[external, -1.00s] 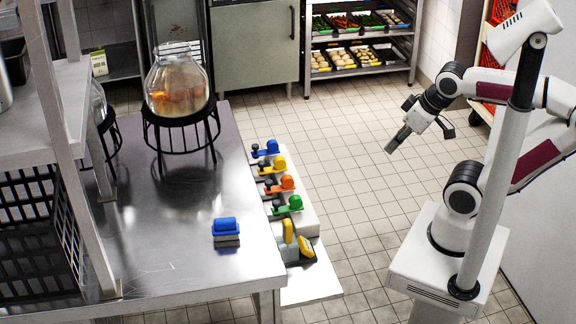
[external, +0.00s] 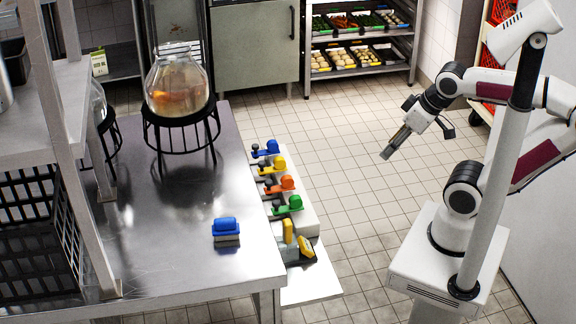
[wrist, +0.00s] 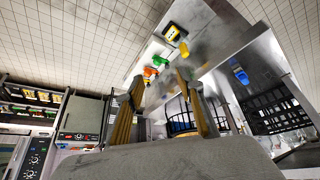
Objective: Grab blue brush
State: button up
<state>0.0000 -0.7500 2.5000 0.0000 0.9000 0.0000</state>
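A blue brush (external: 226,225) with pale bristles sits bristles down on the steel table, near its right front part. The blue brush also shows in the wrist view (wrist: 239,72), small and right of my fingers. My gripper (external: 388,154) hangs in the air over the floor, right of the table and well apart from the brush. In the wrist view my gripper's two fingers (wrist: 160,78) stand apart with nothing between them.
A rack (external: 305,212) beside the table holds blue, yellow, orange and green handled items, with a yellow-and-grey piece at its near end. A glass jar (external: 178,88) stands on a black wire stand. A steel shelf and black crate (external: 40,225) flank the left. Table around the brush is clear.

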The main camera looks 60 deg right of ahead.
jog(key=w+a+f+n+t+y, duration=0.1)
jog(key=w+a+f+n+t, duration=0.3)
jog(key=w, duration=0.9)
jog(key=w+a+f+t+y, duration=0.15)
jog(key=w+a, duration=0.45)
jog(key=w, duration=0.7)
jog(key=a+f+n+y, duration=0.1)
jog(key=a+f+y, duration=0.1)
jog(key=a, duration=0.3)
jog(key=a+f+n+t+y, duration=0.1)
jog(key=a+f+y, duration=0.2)
jog(key=a+f, duration=0.1)
jog(key=a+f+n+t+y, duration=0.1)
jog(key=a+f+y, duration=0.1)
jog(key=a, duration=0.5)
jog(key=shift+w+a+f+n+t+y, duration=0.1)
jog(key=shift+f+n+t+y, duration=0.15)
jog(key=shift+f+n+y, duration=0.25)
jog(key=shift+s+a+f+y, duration=0.25)
jog(key=shift+s+a, duration=0.05)
jog(key=shift+s, duration=0.15)
jog(key=shift+s+a+f+y, duration=0.2)
jog(key=shift+s+a, duration=0.1)
jog(key=shift+s, duration=0.1)
jog(key=shift+x, duration=1.3)
